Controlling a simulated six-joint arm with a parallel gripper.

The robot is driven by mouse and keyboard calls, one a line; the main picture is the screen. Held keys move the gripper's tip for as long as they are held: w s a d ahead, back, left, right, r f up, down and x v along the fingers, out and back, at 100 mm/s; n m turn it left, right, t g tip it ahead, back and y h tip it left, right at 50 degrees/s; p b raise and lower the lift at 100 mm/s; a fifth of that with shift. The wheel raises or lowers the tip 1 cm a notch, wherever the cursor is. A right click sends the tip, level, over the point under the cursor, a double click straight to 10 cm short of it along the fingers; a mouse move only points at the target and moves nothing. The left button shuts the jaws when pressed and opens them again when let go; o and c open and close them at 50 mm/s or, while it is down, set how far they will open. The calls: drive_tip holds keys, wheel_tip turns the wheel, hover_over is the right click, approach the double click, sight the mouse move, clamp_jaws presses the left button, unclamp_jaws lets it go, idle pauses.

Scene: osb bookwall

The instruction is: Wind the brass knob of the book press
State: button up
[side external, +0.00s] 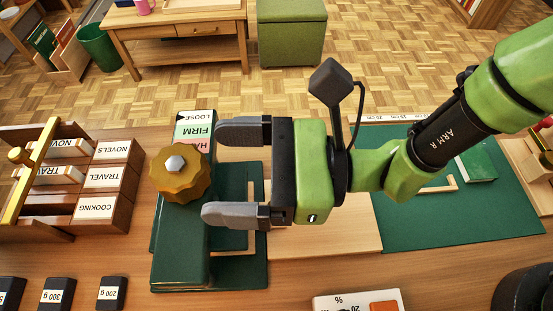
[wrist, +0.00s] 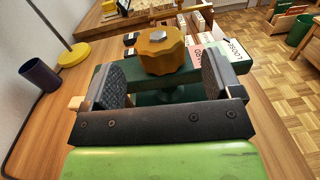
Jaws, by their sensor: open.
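The brass knob (side external: 180,173) is a scalloped, golden-brown wheel with a pale metal hub, set on top of the green book press (side external: 180,255). A label strip (side external: 195,127) with LOOSE, FIRM and a partly hidden third word lies beside it on the press. My gripper (side external: 212,172) is open, with its two grey fingers pointing left toward the knob. In the side view the knob lies at or just beyond the fingertips. In the wrist view the knob (wrist: 160,50) shows between and ahead of the fingers. I cannot tell whether either finger touches it.
A wooden rack (side external: 105,180) labelled NOVELS, TRAVEL and COOKING stands left of the press. Black weights (side external: 112,292) sit at the front left. A green mat (side external: 420,225) with a green book (side external: 478,163) lies right. A dark cup (wrist: 40,75) and yellow lamp base (wrist: 75,55) show in the wrist view.

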sight(206, 171)
drive_tip(key=shift+s+d, duration=0.15)
drive_tip(key=shift+d, duration=2.2)
drive_tip(key=a, duration=1)
drive_tip(key=shift+w, duration=0.35)
drive_tip(key=c, duration=0.9)
